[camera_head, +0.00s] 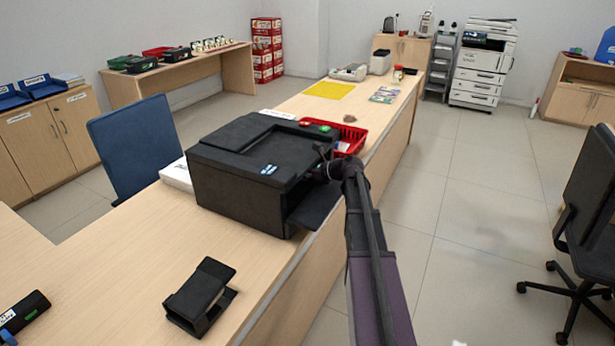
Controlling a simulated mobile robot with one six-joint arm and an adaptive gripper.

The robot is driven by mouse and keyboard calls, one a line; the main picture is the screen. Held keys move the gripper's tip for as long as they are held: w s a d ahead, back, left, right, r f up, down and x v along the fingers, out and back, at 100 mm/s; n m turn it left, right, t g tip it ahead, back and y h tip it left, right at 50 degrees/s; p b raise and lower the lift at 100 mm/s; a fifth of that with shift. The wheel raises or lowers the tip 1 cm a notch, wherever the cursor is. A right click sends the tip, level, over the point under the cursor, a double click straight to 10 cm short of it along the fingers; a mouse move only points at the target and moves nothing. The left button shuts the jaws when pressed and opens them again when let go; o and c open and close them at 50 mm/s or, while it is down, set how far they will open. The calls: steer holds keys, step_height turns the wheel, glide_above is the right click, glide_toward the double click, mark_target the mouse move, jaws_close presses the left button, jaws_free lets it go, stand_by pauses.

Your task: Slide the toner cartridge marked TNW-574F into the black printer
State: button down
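The black printer (238,165) stands on the wooden counter, with a flap (316,204) folded down at its right side below a dark opening. My gripper (322,168) is at that side of the printer, just above the flap. It is small and dark against the printer, so I cannot tell whether its fingers are open or shut, or whether they hold anything. A black cartridge-like object (24,313) with a pale label lies at the bottom left, partly cut off by the picture edge. Its label is too small to read. No marking TNW-574F is legible.
A black open holder (200,297) lies on the counter in front of the printer. A red basket (352,141) stands behind my gripper. A white stack (177,174) lies left of the printer. A blue chair (135,145) is behind the counter. Counter (110,270) left of the holder is clear.

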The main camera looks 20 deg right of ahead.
steer(key=shift+w+a, duration=0.2)
steer(key=shift+w, duration=0.15)
stand_by(0.4)
steer(key=c, duration=0.5)
jaws_free()
steer(key=shift+a, duration=0.1)
steer(key=shift+c, duration=0.2)
steer(key=shift+s, duration=0.1)
